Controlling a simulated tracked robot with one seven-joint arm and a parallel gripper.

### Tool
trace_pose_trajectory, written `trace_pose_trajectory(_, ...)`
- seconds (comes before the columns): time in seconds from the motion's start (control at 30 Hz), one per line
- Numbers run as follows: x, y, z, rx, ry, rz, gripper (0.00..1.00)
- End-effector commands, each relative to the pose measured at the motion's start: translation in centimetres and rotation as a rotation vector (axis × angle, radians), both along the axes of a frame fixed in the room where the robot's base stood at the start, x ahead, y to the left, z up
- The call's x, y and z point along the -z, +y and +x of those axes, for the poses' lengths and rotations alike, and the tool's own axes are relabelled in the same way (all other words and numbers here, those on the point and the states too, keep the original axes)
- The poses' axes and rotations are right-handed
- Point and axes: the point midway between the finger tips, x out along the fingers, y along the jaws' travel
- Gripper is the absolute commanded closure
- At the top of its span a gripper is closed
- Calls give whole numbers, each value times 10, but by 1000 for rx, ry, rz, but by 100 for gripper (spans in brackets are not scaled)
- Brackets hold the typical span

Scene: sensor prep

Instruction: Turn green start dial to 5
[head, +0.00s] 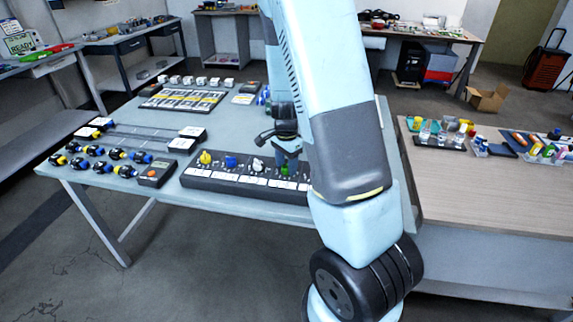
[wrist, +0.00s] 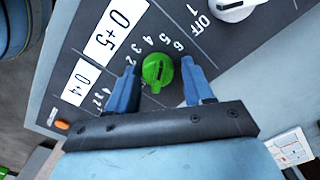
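The green start dial (wrist: 157,70) sits on a dark control panel (wrist: 212,62). Printed numbers run around it, with 2, 3, 4, 5 and 6 readable in the wrist view. My gripper (wrist: 160,80) is open, with one blue finger on each side of the green dial and visible gaps to it. In the head view the green dial (head: 288,168) is at the right part of the panel (head: 225,184), and my gripper (head: 290,152) is right over it, partly hidden by my arm.
A white dial (wrist: 232,8) marked OFF and 1 is beside the green one. Yellow (head: 205,158) and blue (head: 231,162) dials stand farther left on the panel. A small orange-buttoned device (head: 156,173) and several dark cylindrical parts (head: 101,167) lie left of the panel.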

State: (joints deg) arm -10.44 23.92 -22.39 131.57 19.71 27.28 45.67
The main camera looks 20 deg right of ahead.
Motion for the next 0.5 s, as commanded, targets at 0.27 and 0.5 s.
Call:
trace_pose_trajectory(0.27, 1, 0, -1, 0, 3, 0, 37)
trace_pose_trajectory(0.5, -9, 0, -1, -1, 0, 1, 37)
